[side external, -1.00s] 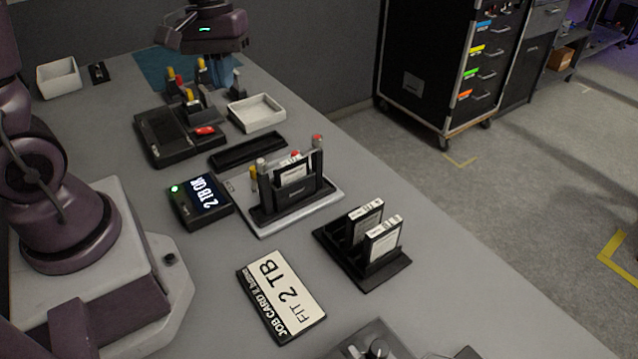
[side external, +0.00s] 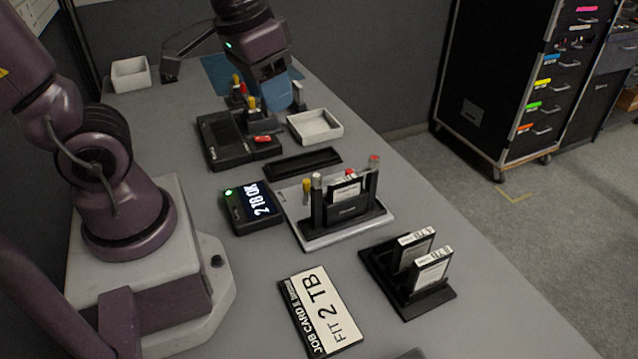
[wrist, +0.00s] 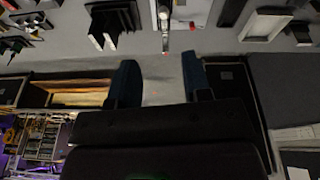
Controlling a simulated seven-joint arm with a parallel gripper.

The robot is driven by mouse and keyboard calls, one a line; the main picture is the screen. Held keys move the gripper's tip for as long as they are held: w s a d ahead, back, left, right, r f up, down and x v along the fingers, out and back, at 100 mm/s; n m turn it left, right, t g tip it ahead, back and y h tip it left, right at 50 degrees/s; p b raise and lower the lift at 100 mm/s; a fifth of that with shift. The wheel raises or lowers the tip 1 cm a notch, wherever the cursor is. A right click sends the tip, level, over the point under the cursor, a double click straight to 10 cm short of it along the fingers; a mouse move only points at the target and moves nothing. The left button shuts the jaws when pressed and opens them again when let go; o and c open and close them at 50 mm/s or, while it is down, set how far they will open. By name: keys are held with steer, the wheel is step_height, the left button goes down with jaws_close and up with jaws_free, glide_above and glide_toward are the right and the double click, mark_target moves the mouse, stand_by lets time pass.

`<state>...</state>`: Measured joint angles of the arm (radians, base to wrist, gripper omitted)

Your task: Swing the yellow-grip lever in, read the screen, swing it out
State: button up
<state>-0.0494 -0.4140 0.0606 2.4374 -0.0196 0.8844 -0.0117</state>
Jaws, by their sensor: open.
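A yellow-topped lever (side external: 306,189) stands at the left end of the dock (side external: 385,224), beside a pale-topped post (side external: 316,182). I cannot tell whether the lever is swung in or out. A drive (side external: 347,189) sits upright in the dock, with red-tipped parts near it. The small screen unit (side external: 262,199) left of the dock reads "2 TB OK", with a green light lit. My gripper (side external: 283,90) is well behind the dock, above the back of the table and apart from the lever. In the wrist view my gripper (wrist: 160,78) is open and empty.
A job card (side external: 322,310) reads "FIT 2 TB". A black rack (side external: 432,303) holds two drives. A black tray (side external: 302,163) and a white tray (side external: 315,126) lie behind the dock. A black box (side external: 218,141) stands near yellow- and red-topped pieces (side external: 252,104) below my gripper.

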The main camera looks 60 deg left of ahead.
mark_target(307, 181)
steer(key=w+a+f+n+g, duration=0.1)
steer(key=w+a+f+n, duration=0.45)
steer(key=f, duration=0.25)
steer(key=w+a+f+n+g, duration=0.2)
steer(key=w+a+f+n, duration=0.25)
steer(key=a+f, duration=0.2)
steer(key=f, duration=0.9)
steer(key=d+f, duration=0.1)
steer(key=f, duration=0.3)
steer(key=shift+s+f, duration=0.25)
steer(key=shift+c, duration=0.2)
jaws_close()
